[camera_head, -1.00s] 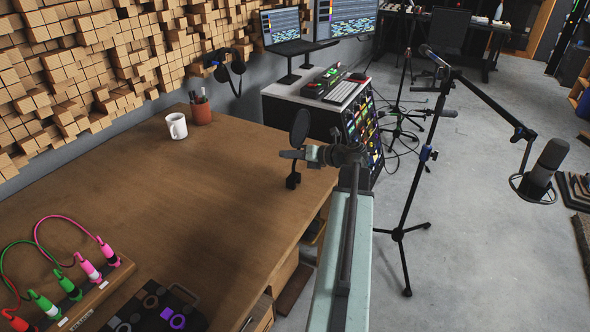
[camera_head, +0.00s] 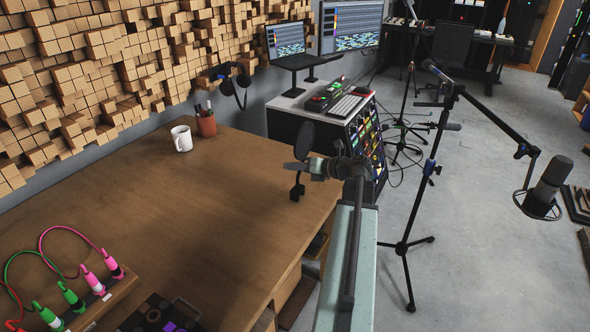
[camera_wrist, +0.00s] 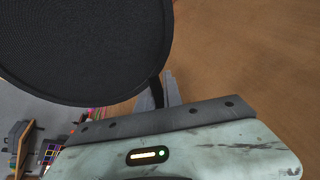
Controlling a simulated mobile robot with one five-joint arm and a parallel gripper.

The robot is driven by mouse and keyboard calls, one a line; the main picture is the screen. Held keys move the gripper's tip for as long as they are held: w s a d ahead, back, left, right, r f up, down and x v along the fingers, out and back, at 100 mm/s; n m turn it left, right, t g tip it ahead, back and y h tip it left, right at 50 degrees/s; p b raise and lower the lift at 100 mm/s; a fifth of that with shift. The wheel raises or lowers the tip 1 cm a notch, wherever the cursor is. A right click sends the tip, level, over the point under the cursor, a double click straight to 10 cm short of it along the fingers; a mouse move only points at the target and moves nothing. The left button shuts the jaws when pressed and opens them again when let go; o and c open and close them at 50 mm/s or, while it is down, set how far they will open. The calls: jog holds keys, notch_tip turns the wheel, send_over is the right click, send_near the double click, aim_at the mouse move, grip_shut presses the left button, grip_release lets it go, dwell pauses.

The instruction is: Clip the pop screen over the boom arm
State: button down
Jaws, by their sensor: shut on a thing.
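The black round pop screen (camera_head: 306,141) is held in my gripper (camera_head: 298,168), above the wooden desk near its right edge. Its disc stands above the jaws and a small dark clip hangs below them. In the wrist view the disc of the pop screen (camera_wrist: 85,45) fills the upper left, and its thin stem runs down to the jaws. The boom arm (camera_head: 492,118) is on a black tripod stand on the floor to the right, apart from my gripper. A microphone (camera_head: 546,186) in a round shock mount hangs at its lower right end.
The wooden desk (camera_head: 130,215) holds a white mug (camera_head: 181,138), a pen cup (camera_head: 206,122) and a patch-cable block (camera_head: 95,300). A rack cabinet (camera_head: 365,140) stands beyond the desk. Grey floor lies open around the tripod (camera_head: 407,243).

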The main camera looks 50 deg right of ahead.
aim_at(303, 159)
jog(key=r+p, duration=0.2)
jog(key=r, duration=0.1)
jog(key=shift+s+d, duration=0.2)
jog(key=shift+s, duration=0.15)
jog(key=s+d+r+p, duration=0.1)
jog(key=s+d, duration=0.7)
jog(key=s, duration=0.5)
jog(key=d+r+m+h+p, duration=0.2)
jog(key=d+m+h, duration=0.1)
jog(key=d, duration=0.5)
jog(key=s+d+r+m+h+p, duration=0.5)
jog(key=s+d+r+h+p, duration=0.1)
jog(key=s+d+r+p, duration=0.7)
jog(key=s+d+r+m+g+h+p, duration=0.1)
jog(key=s+d+r+p, duration=0.2)
jog(key=s+r+p, duration=0.3)
jog(key=s+d+r+m+g+h+p, duration=0.1)
jog(key=s+r+p, duration=0.5)
jog(key=s, duration=0.6)
jog(key=s+d+r+m+g+h+p, duration=0.2)
jog(key=s+d+r+p, duration=0.4)
jog(key=s, duration=0.3)
jog(key=shift+r+h, duration=0.15)
jog(key=shift+h, duration=0.35)
notch_tip(303, 159, down, 6)
jog(key=b, duration=0.5)
jog(key=shift+r, duration=0.1)
